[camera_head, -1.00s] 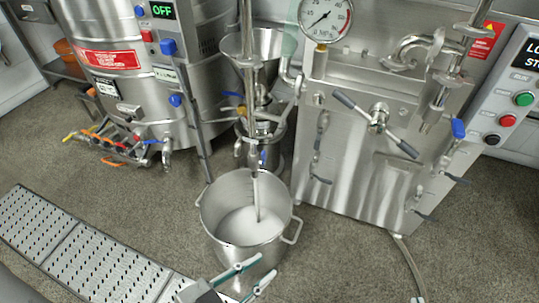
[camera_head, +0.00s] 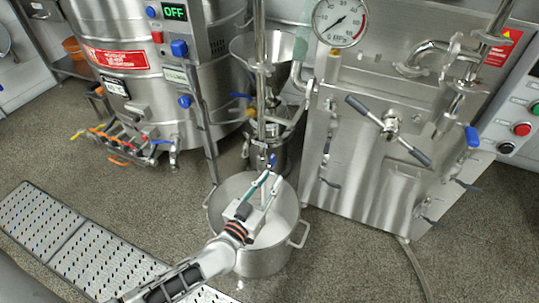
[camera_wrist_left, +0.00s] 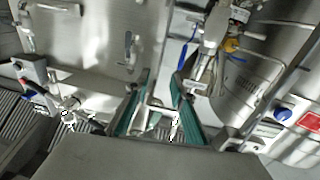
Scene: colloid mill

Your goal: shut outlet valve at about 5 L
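The steel pot (camera_head: 225,215) stands on the floor under the mill's outlet, with white liquid (camera_head: 272,232) in it. A pale stream runs down from the outlet into it, partly hidden by my gripper. The outlet valve's small blue handle (camera_head: 272,160) shows just above the pot; a blue lever also shows beyond my fingers in the left wrist view (camera_wrist_left: 184,55). My left gripper (camera_head: 266,184) is over the pot, just below the handle and apart from it. In the left wrist view its teal fingers (camera_wrist_left: 163,95) are spread with nothing gripped. My right gripper is out of view.
A steel tank with an OFF display (camera_head: 120,85) stands at the left. The steel cabinet (camera_head: 365,150) with a pressure gauge (camera_head: 340,20) and cross handle stands at the right. A perforated floor grate (camera_head: 85,250) lies at the lower left. Thin pipes rise close around the outlet.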

